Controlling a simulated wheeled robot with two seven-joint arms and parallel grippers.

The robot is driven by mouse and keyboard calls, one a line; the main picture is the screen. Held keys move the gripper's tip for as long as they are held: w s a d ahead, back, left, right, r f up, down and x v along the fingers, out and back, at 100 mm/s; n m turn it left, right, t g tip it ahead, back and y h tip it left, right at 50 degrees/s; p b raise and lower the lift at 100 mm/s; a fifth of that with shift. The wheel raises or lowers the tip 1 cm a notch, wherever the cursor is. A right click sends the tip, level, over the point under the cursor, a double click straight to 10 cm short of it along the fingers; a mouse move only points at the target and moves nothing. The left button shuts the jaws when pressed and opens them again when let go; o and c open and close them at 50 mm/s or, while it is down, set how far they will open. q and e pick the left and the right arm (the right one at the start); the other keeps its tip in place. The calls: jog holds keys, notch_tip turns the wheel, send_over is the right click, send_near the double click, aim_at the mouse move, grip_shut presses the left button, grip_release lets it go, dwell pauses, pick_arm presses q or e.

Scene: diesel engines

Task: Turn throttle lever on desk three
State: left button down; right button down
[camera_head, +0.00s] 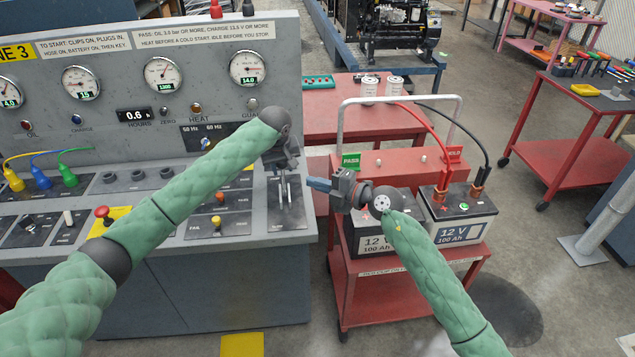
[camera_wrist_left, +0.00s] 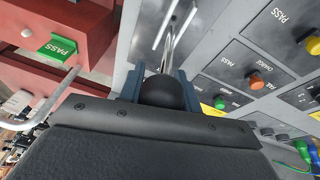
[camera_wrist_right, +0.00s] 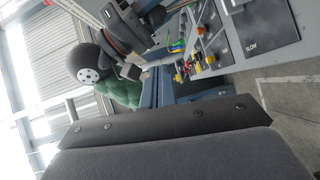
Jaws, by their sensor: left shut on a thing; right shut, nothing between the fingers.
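The grey control desk (camera_head: 200,110) bears a sign ending in "NE 3" at its upper left. The throttle lever (camera_head: 285,190) stands on a dark plate at the desk's right end, its metal stem showing under my left gripper (camera_head: 283,160). In the left wrist view, the lever's round black knob (camera_wrist_left: 160,93) sits between the blue fingers of my left gripper, which is shut on it. The head view hides the knob. My right gripper (camera_head: 314,184) is shut and empty, just right of the desk. The right wrist view shows a dark plate marked SLOW (camera_wrist_right: 260,28).
A red cart (camera_head: 375,290) with two 12 V batteries (camera_head: 455,222) and a pale handle stands close right of the desk, under my right arm. Gauges (camera_head: 163,74), switches and a red stop button (camera_head: 102,212) fill the desk. A red table (camera_head: 340,112) stands behind.

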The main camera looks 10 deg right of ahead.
pick_arm(q)
jog(key=shift+s+f, duration=0.1)
jog(key=shift+f, duration=0.3)
pick_arm(e)
jog(key=w+a+f, duration=0.1)
jog(key=w+a, duration=0.5)
jog(key=w, duration=0.2)
jog(key=shift+a, duration=0.15)
